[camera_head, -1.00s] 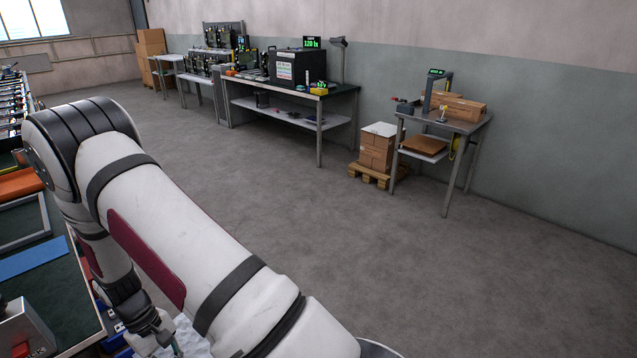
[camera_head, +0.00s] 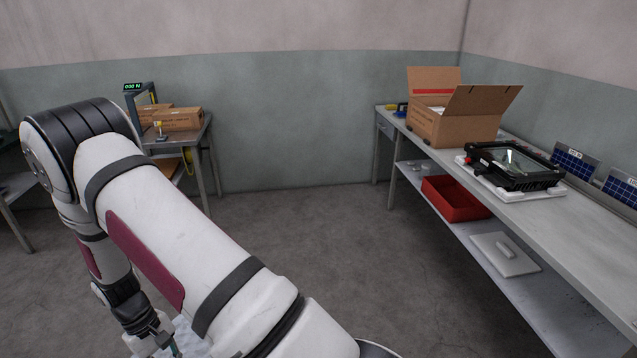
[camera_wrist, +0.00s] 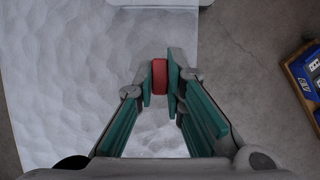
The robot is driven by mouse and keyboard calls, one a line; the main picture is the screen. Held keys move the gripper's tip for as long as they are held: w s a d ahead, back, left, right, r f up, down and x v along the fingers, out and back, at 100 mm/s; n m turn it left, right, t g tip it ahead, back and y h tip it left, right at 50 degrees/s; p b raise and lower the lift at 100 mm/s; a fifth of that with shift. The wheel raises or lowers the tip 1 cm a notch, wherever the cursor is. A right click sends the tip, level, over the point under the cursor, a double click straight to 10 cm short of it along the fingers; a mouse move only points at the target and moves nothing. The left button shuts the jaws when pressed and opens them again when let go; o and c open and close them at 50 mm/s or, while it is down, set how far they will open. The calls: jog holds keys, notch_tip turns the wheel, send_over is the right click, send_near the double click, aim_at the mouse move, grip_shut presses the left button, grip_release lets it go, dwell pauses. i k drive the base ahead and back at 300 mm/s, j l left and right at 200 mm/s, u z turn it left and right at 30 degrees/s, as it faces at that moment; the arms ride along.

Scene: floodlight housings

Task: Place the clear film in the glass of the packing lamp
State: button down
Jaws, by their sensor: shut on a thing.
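The clear film (camera_wrist: 65,75) is a pale, rippled, see-through sheet with a small red tab (camera_wrist: 159,77). My gripper (camera_wrist: 160,92) is shut on this tab, its teal fingers on either side. The sheet fills the left and middle of the wrist view. In the head view, a bit of the film (camera_head: 190,338) shows at the lower left, mostly hidden by my arm. The lamp (camera_head: 513,168), a black floodlight with a glass front facing up, lies on a white pad (camera_head: 550,194) on the right bench, well away from my gripper.
An open carton (camera_head: 452,128) stands behind the lamp on the long bench (camera_head: 590,240). Small solar panels (camera_head: 573,163) lean at its back edge. A red bin (camera_head: 455,199) is on the lower shelf. A small table (camera_head: 205,140) stands at left. The floor between is clear.

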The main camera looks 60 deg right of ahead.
aim_at(512, 158)
jog(key=i+z, duration=0.1)
jog(key=z, duration=0.35)
jog(key=i+l+z, duration=0.1)
jog(key=z, duration=0.35)
jog(key=i+z, duration=0.1)
jog(key=z, duration=0.75)
jog(key=i+j+z, duration=0.2)
jog(key=z, duration=0.15)
jog(key=i+j+z, duration=0.25)
jog(key=z, duration=0.15)
jog(key=i+j+z, duration=0.2)
jog(key=z, duration=0.15)
jog(key=j, duration=0.1)
